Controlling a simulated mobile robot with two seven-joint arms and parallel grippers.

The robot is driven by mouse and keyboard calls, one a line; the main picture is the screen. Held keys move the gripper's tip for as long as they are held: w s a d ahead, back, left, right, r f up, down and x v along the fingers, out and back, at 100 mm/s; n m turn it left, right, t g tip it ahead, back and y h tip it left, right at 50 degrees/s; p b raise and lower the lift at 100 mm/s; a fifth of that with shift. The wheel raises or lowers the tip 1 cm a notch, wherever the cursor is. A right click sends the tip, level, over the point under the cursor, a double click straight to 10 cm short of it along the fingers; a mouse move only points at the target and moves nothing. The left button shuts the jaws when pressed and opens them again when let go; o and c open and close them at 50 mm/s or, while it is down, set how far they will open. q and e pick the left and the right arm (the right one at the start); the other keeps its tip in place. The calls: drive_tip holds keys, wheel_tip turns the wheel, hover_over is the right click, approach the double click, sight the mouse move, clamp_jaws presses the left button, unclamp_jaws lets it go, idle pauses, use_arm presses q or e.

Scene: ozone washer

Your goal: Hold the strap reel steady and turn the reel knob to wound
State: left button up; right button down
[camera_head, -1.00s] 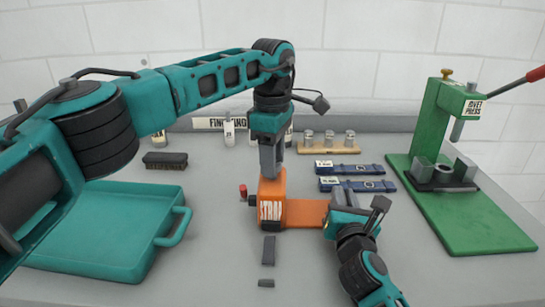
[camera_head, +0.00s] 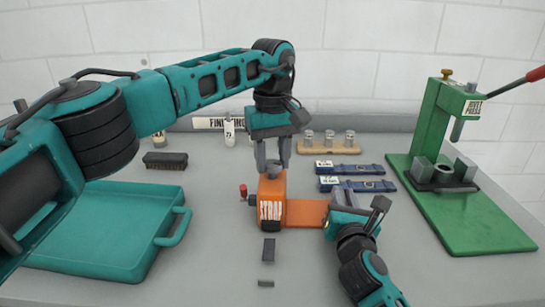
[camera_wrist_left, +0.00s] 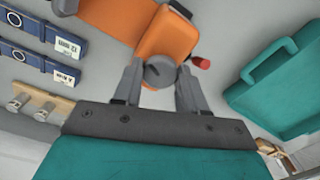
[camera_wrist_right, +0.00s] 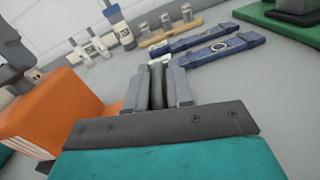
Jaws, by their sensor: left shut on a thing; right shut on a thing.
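The strap reel (camera_head: 270,210) is an orange block with a lettered label and a flat orange arm (camera_head: 308,212) reaching right. The round grey reel knob (camera_wrist_left: 160,72) is on its top. My left gripper (camera_head: 272,168) comes down from above, its fingers closed about the knob; it also shows in the left wrist view (camera_wrist_left: 158,90). My right gripper (camera_head: 338,207) is at the right end of the orange arm. In the right wrist view its fingers (camera_wrist_right: 158,88) are closed on a dark upright piece at the reel's end. The knob's marking cannot be read.
A red-tipped peg (camera_head: 243,190) is at the reel's left. A teal tray (camera_head: 110,225) and a brush (camera_head: 165,160) lie left. Blue straps (camera_head: 350,168) and a wooden stand with weights (camera_head: 328,148) are behind. A green press (camera_head: 450,210) stands right. Small dark pieces (camera_head: 268,250) lie in front.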

sight(272, 163)
use_arm(q)
drive_tip(key=shift+w+a+m, duration=0.1)
drive_tip(key=shift+m, duration=0.5)
use_arm(e)
drive_tip(key=shift+d, duration=0.1)
drive_tip(key=shift+f, duration=0.1)
use_arm(q)
drive_tip(key=o, duration=1.1)
drive_tip(key=shift+r, duration=0.15)
wheel_tip(272, 163, up, 12)
drive_tip(key=shift+f, duration=0.15)
